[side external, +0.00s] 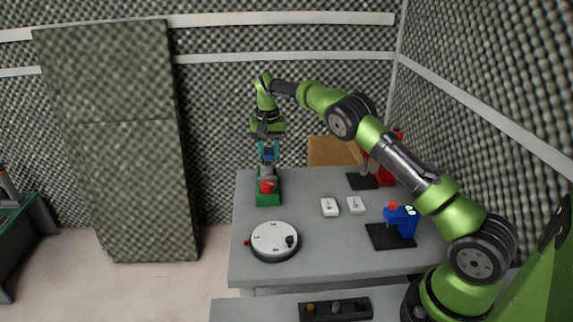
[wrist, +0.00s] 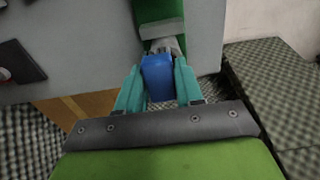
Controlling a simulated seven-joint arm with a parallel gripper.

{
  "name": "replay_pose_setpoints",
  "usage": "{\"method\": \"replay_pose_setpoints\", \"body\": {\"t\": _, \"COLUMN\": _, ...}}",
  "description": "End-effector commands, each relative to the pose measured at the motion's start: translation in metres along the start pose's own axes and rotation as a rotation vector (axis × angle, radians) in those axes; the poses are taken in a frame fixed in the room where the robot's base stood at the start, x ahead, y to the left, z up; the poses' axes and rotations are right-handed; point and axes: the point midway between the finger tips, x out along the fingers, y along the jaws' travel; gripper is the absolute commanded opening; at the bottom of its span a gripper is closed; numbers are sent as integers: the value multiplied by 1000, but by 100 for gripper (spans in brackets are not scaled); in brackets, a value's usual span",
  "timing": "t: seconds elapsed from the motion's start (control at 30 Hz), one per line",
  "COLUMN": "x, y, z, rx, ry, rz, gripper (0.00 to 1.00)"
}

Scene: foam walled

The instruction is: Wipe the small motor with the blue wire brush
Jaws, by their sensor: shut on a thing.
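My gripper (side external: 268,158) points down over the far left part of the grey table. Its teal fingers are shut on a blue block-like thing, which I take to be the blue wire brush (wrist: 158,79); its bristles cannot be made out. Below it stands a green fixture (side external: 268,199) with a grey part, likely the small motor (side external: 265,174), and a red piece on it. In the wrist view a pale grey rounded part (wrist: 166,45) shows just past the blue brush, beside the green fixture (wrist: 160,14). I cannot tell whether brush and motor touch.
A round white-topped dial (side external: 273,237) sits at the table's front left. Two small white boxes (side external: 329,207) (side external: 356,205) lie mid-table. A blue device (side external: 402,220) on a black plate stands right, a red device (side external: 388,172) behind. A brown box (side external: 331,150) is at the back.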

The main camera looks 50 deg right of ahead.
Motion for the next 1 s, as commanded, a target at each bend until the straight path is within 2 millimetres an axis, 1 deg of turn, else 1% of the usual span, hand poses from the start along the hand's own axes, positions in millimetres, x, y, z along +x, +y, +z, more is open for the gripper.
{"method": "replay_pose_setpoints", "body": {"t": 0.1, "x": 1, "y": 12, "z": 1, "rx": 2, "ry": -4, "rz": 1, "gripper": 8}}
{"method": "replay_pose_setpoints", "body": {"t": 0.17, "x": -3, "y": 11, "z": 0, "rx": 0, "ry": -2, "rz": 1, "gripper": 8}}
{"method": "replay_pose_setpoints", "body": {"t": 0.23, "x": -21, "y": 10, "z": -1, "rx": 0, "ry": 5, "rz": -1, "gripper": 8}}
{"method": "replay_pose_setpoints", "body": {"t": 0.8, "x": -71, "y": 10, "z": 0, "rx": 0, "ry": 1, "rz": 0, "gripper": 8}}
{"method": "replay_pose_setpoints", "body": {"t": 1.0, "x": -81, "y": 10, "z": 0, "rx": 0, "ry": 0, "rz": 1, "gripper": 8}}
